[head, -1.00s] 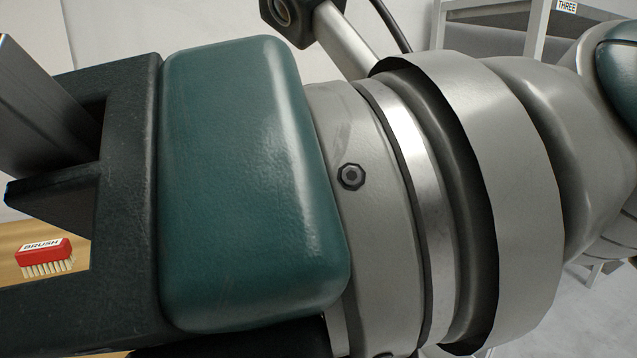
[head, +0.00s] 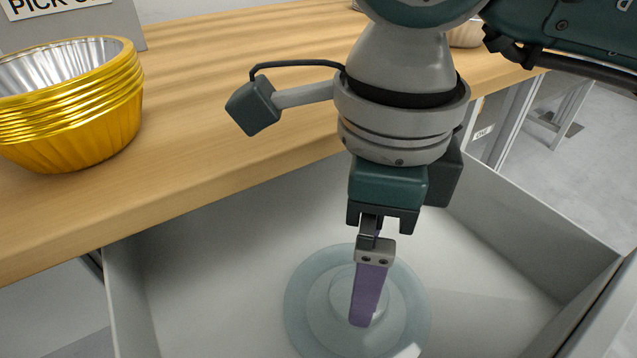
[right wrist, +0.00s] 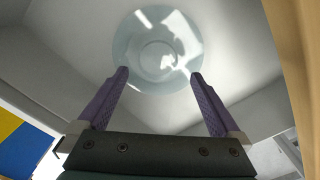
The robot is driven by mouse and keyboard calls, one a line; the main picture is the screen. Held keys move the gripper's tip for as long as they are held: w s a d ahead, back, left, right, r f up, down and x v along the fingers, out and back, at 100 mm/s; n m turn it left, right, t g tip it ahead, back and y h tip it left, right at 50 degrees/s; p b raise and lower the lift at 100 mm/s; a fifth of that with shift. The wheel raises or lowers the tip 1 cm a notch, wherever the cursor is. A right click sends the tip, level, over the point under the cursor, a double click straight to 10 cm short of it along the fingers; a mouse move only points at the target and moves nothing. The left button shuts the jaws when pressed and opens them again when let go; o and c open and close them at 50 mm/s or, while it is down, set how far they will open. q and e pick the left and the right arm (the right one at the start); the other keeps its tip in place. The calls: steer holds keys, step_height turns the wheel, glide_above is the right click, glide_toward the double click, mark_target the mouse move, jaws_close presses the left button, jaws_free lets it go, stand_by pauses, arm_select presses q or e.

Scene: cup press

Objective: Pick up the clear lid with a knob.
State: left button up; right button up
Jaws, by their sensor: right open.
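The clear lid (head: 301,317) is a round, pale see-through disc lying in a grey open drawer or bin. Its raised middle is partly hidden behind a gripper finger in the head view. The lid also shows in the right wrist view (right wrist: 128,62), at the top, beyond the fingertips. My right gripper (head: 362,318) points down over the lid. In the right wrist view its two purple fingers (right wrist: 158,76) are spread apart with nothing between them. I cannot tell the exact gap between fingertips and lid. My left gripper is not in view.
The grey bin (head: 205,265) has side walls around the lid. A wooden worktop (head: 230,70) runs behind it, with a stack of gold foil cups (head: 90,120) at left and a "PICK" sign (head: 118,20). The bin floor around the lid is clear.

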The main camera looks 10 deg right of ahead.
steer(key=f, duration=0.2)
steer(key=f+b, duration=0.1)
steer(key=f, duration=0.1)
steer(key=shift+s+a+f, duration=0.15)
steer(key=shift+a+f, duration=0.05)
steer(key=shift+f, duration=0.15)
steer(key=shift+c, duration=0.2)
steer(key=c, duration=1.2)
steer(key=shift+r, duration=0.1)
steer(key=shift+c, duration=0.2)
